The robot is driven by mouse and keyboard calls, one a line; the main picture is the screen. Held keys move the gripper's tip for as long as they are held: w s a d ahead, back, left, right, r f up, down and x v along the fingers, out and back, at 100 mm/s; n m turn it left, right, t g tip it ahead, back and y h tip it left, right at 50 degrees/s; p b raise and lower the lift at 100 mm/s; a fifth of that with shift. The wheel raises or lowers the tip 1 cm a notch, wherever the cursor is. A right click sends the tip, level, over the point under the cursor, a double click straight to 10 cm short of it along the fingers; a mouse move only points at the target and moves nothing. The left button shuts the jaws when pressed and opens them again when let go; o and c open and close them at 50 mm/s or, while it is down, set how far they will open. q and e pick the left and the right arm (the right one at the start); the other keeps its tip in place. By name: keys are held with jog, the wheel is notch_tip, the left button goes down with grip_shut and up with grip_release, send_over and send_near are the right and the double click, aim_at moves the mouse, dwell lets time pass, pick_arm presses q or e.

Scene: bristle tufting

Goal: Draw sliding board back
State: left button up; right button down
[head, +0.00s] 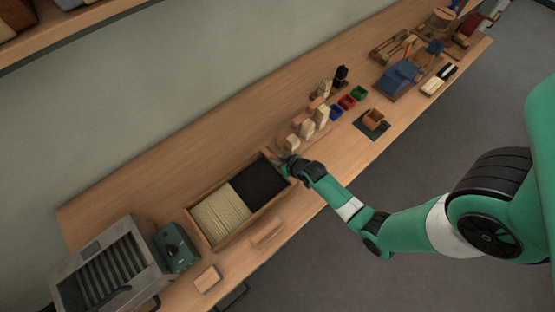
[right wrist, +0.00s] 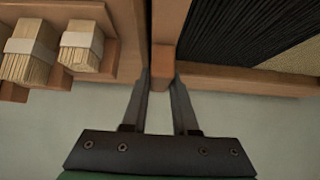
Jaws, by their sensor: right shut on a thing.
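A long wooden tray (head: 217,243) holds black bristles (head: 258,180) and cream bristles (head: 221,215) side by side; the black ones also show in the right wrist view (right wrist: 250,30). My right gripper (head: 287,163) is at the tray's far right end. In the right wrist view its fingers (right wrist: 162,80) are shut on a small wooden block (right wrist: 163,62) at the end of an upright board (right wrist: 169,20) beside the black bristles. I take this board to be the sliding board; in the head view the hand largely hides it. My left gripper is not in view.
Banded bristle bundles (right wrist: 82,45) stand in a wooden holder just beside the gripper. Small coloured bins (head: 347,102) and a blue device (head: 397,78) are farther right. A metal machine (head: 107,267) and green box (head: 175,248) stand left of the tray. The bench behind it is clear.

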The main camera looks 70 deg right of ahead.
jog(key=c, duration=0.7)
grip_release()
jog(key=shift+s+d, duration=0.15)
jog(key=shift+d, duration=0.05)
jog(key=shift+s+a+r, duration=0.15)
jog(key=shift+r, duration=0.15)
jog(key=p+v, duration=0.3)
jog(key=v, duration=0.8)
jog(key=shift+f+p, duration=0.1)
jog(key=shift+p, duration=0.25)
